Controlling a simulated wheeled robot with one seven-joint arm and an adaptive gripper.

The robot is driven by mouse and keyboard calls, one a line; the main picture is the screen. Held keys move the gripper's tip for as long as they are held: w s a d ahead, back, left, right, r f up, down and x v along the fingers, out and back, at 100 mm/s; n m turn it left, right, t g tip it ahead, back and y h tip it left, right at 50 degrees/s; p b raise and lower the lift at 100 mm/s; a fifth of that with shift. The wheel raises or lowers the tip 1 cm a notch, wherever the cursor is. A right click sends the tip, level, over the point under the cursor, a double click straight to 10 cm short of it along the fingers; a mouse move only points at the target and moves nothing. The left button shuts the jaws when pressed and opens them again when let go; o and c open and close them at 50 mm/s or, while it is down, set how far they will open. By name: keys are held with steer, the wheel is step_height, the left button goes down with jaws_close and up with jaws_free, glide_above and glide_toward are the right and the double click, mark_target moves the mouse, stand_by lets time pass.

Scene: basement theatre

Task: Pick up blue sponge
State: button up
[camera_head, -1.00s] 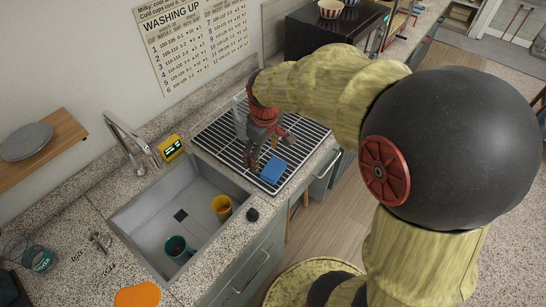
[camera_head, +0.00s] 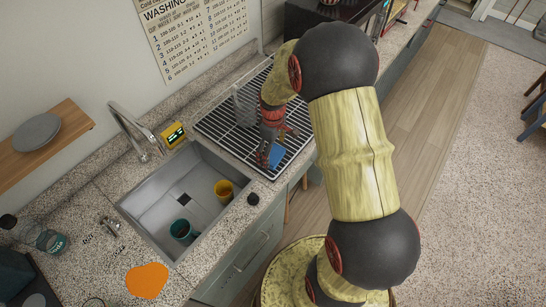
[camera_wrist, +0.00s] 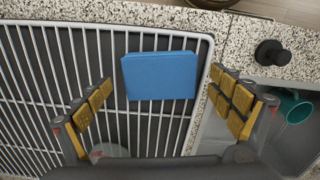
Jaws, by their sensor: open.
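The blue sponge (camera_head: 275,156) lies on the wire drying rack (camera_head: 214,126) beside the sink. In the wrist view the sponge (camera_wrist: 160,75) is a flat blue block on the white wires, near the rack's edge. My gripper (camera_wrist: 160,105) is open, with its padded fingers to either side of the sponge's near part and nothing between them touching it. In the head view my gripper (camera_head: 270,153) is at the sponge and partly covers it. The exact height of the fingers above the sponge is hard to tell.
A black knob (camera_head: 253,199) stands on the counter by the sink. The faucet (camera_head: 135,131) and a yellow timer (camera_head: 173,134) are behind. A clear container (camera_head: 244,104) stands on the rack.

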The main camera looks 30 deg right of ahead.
steer(key=shift+f, duration=0.9)
steer(key=shift+c, duration=0.4)
steer(key=c, duration=0.8)
steer(key=shift+r, duration=0.1)
steer(key=shift+c, duration=0.2)
